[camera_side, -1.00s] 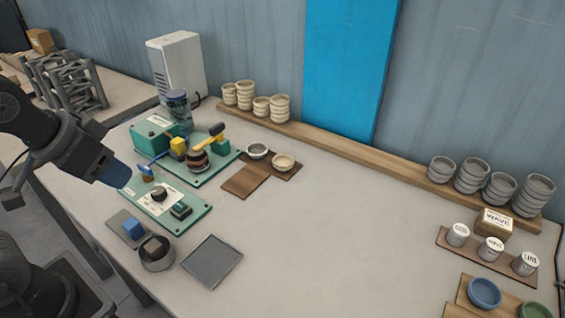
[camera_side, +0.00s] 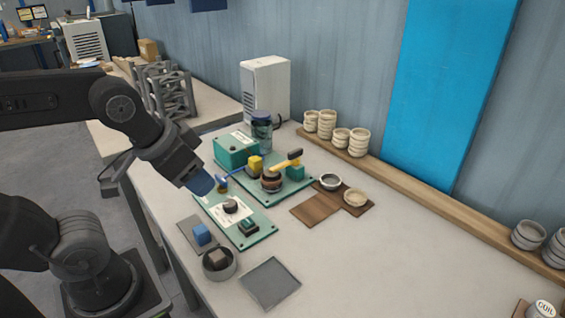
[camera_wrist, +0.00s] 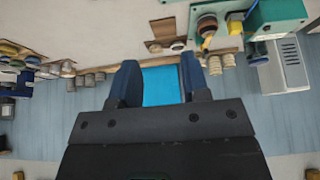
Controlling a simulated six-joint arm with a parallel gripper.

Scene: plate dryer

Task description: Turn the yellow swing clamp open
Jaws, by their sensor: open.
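The yellow swing clamp (camera_side: 286,161) is a yellow arm with a dark end, mounted on the green plate dryer base (camera_side: 292,190). It lies above a dark round part (camera_side: 271,181). In the wrist view the yellow arm (camera_wrist: 207,42) shows at the top, right of centre. My gripper (camera_side: 204,184) is above the front-left green panel, left of the clamp and apart from it. In the wrist view its two blue fingers (camera_wrist: 157,82) are spread with nothing between them.
A green box (camera_side: 236,150), a yellow block (camera_side: 255,162) and a blue lever (camera_side: 231,173) stand near the clamp. A front panel (camera_side: 262,234) carries a knob and switch. Two bowls (camera_side: 355,197) sit on brown boards.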

